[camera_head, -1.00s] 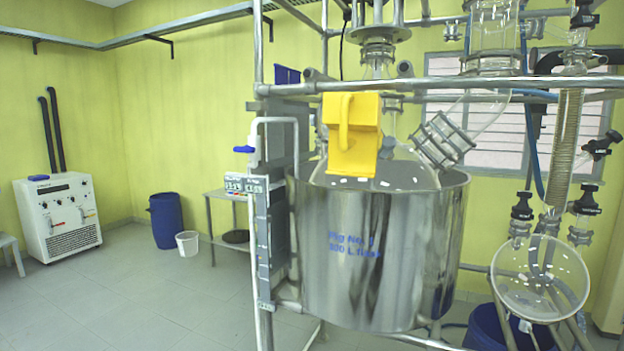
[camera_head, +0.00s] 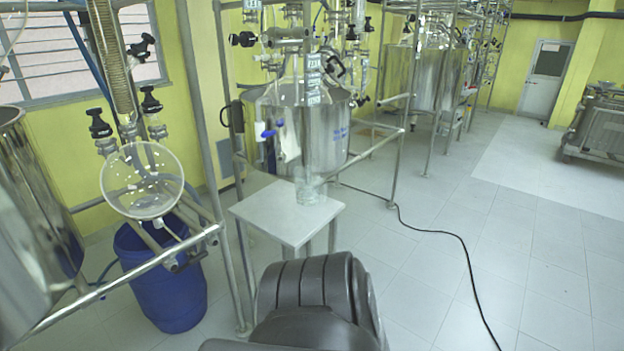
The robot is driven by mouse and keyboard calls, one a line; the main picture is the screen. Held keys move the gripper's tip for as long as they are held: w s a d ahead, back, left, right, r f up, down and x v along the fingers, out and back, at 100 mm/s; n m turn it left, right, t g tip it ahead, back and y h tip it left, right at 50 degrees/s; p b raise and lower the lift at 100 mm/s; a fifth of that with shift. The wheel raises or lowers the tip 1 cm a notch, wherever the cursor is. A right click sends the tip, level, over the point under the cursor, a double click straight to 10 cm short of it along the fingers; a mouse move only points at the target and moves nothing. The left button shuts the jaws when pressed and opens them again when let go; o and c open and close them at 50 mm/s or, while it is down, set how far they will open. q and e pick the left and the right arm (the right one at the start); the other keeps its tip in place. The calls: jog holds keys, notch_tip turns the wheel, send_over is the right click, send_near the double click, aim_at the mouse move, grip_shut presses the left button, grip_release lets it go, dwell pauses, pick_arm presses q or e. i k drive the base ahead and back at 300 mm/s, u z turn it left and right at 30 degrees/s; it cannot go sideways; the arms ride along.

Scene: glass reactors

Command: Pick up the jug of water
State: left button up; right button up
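A clear glass jug (camera_head: 310,187) stands upright on the far right corner of a small white table (camera_head: 272,215). It is see-through and small here, so I cannot tell how much water it holds. Neither of my grippers shows in this view. A dark grey rounded part at the bottom centre, probably a link of my own arm, stands in front of the table and hides part of its legs.
A steel reactor (camera_head: 320,135) in a pipe frame stands right behind the table. At left are a round glass flask (camera_head: 142,181), a blue barrel (camera_head: 165,285) and a metal rail. A black cable (camera_head: 462,250) crosses the otherwise clear tiled floor at right.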

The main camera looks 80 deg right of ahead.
aim_at(310, 188)
jog(key=z, duration=3.85)
jog(key=i, duration=4.8)
jog(key=u, duration=2.45)
